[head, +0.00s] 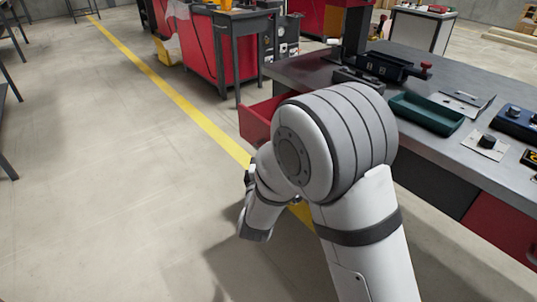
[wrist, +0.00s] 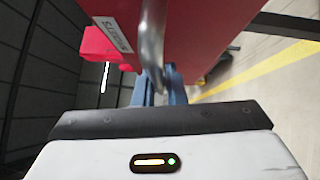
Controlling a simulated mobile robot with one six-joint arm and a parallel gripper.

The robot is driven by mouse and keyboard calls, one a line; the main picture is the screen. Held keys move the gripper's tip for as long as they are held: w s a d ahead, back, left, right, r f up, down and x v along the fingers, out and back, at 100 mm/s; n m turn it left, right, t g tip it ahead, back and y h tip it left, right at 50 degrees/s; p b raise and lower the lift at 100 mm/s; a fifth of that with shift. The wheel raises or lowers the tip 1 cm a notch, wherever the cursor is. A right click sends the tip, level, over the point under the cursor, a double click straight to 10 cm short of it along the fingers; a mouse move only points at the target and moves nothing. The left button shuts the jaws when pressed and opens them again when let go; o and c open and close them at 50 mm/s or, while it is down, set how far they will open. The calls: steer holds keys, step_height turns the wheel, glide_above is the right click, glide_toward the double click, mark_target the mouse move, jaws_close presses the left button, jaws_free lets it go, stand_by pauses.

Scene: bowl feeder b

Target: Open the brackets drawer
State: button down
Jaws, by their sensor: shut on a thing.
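The brackets drawer has a red front (wrist: 205,40) with a white label (wrist: 112,33); its lettering is upside down in the wrist view and looks like BRACKETS. A curved metal handle (wrist: 152,40) runs down that front. My gripper (wrist: 160,88) has its blue fingers closed around the lower part of the handle. In the head view, a red drawer (head: 257,120) sticks out from the left end of the workbench, partly open. My arm covers much of it, and the fingers on the handle are hidden there.
The grey workbench top (head: 440,145) holds a green tray (head: 427,113), a black vise (head: 385,66) and small parts. Open floor (head: 120,180) with a yellow line (head: 185,95) lies to the left. A red cabinet (head: 190,45) stands behind.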

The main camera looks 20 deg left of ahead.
steer(key=shift+a, duration=0.15)
steer(key=c, duration=1.7)
jaws_free()
steer(key=shift+c, duration=0.2)
steer(key=shift+o, duration=1.2)
steer(key=p+v, duration=0.1)
steer(key=v, duration=0.6)
steer(key=shift+s+d, duration=0.2)
steer(key=shift+s, duration=0.2)
